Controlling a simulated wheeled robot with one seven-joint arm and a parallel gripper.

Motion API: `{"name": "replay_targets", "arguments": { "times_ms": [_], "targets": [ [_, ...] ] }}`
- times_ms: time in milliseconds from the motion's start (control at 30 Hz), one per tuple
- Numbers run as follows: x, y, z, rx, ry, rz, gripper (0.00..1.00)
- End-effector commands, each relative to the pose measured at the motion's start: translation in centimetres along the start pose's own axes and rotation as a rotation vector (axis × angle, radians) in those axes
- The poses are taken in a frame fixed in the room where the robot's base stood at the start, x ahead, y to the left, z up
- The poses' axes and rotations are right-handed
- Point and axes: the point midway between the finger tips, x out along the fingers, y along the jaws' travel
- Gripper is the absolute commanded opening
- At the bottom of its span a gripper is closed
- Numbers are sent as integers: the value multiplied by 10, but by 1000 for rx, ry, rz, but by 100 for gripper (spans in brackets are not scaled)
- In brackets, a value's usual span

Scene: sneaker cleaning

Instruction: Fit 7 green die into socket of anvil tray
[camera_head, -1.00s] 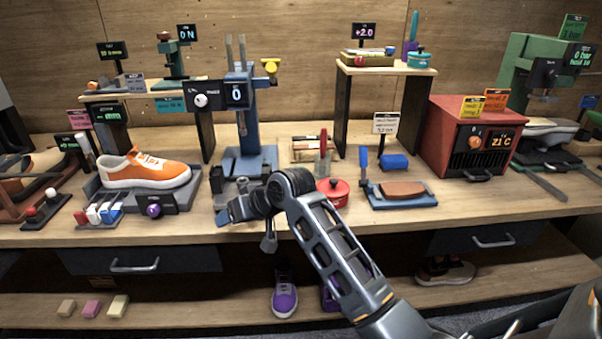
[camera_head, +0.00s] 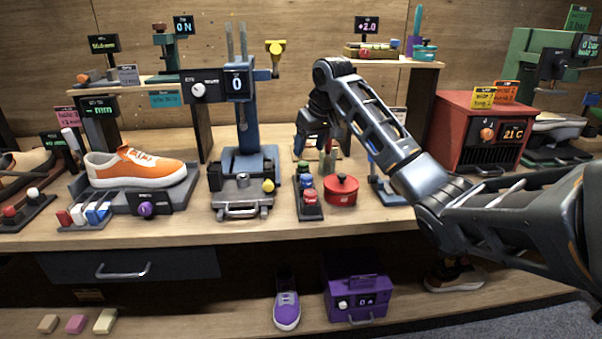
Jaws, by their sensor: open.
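The anvil tray (camera_head: 229,202) is grey with a front handle and sits at the foot of the blue press in the middle of the bench. Small round pieces stand on it, one yellow. A dark narrow rack (camera_head: 312,213) right of the tray holds small coloured dies. A green die (camera_head: 304,179) shows toward the back of the rack, with blue and red ones in front; the number on it is too small to read. My gripper (camera_head: 316,153) is open, pointing down above and behind the rack. Its fingertips are partly hard to make out against the objects behind.
A red lidded pot (camera_head: 341,191) stands close to the rack's right. The blue press (camera_head: 252,120) rises behind the tray. An orange sneaker (camera_head: 135,168) stands on the left and a red oven (camera_head: 478,135) on the right. Bare bench lies along the front edge.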

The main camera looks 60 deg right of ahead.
Motion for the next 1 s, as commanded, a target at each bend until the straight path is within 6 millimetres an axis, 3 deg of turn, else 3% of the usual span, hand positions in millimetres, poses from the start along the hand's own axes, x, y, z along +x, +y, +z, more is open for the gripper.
{"name": "replay_targets", "arguments": {
  "times_ms": [500, 767, 1000],
  "targets": [
    [61, -1, -1, 0, 0, 0, 63],
    [64, -1, -1, 0, 3, -1, 63],
    [64, -1, -1, 0, 2, -1, 43]
  ]
}}
